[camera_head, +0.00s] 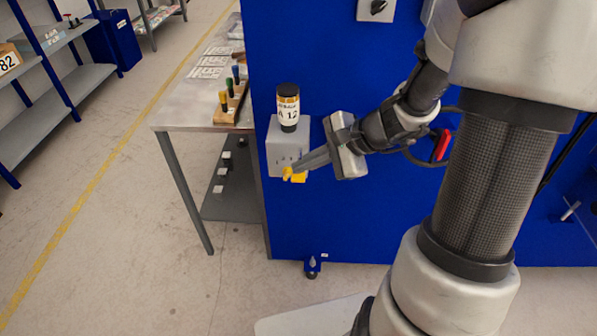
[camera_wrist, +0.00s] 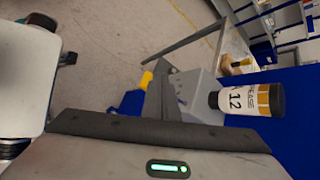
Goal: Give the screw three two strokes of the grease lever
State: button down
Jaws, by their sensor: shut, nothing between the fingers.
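A grey box (camera_head: 286,148) is fixed to the blue machine panel, with a dark-capped cartridge (camera_head: 288,108) labelled with a 12 on top. A yellow lever end (camera_head: 298,177) shows at the box's lower front. My gripper (camera_head: 293,170) is shut and empty, its fingertips at the yellow lever end; I cannot tell whether they touch it. In the wrist view, the yellow lever end (camera_wrist: 146,79) shows beside the fingertips (camera_wrist: 156,78), with the grey box (camera_wrist: 203,92) and the cartridge (camera_wrist: 250,98) to their right. The rest of the lever is hidden.
The blue panel (camera_head: 320,225) stands close behind my gripper, with a red handle (camera_head: 441,146) at its right and a dark knob (camera_head: 378,6) above. A metal table (camera_head: 185,115) at left holds a wooden rack (camera_head: 231,103) of coloured-handled tools. The floor in front is clear.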

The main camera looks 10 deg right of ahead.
jog(key=shift+f+b, duration=0.7)
jog(key=shift+f, duration=0.05)
dwell(0.5)
jog(key=shift+r, duration=0.15)
dwell(0.4)
jog(key=shift+r+p, duration=1.3)
jog(key=shift+r, duration=0.3)
notch_tip(320, 180, up, 5)
jog(key=p, duration=0.3)
jog(key=shift+p, duration=0.4)
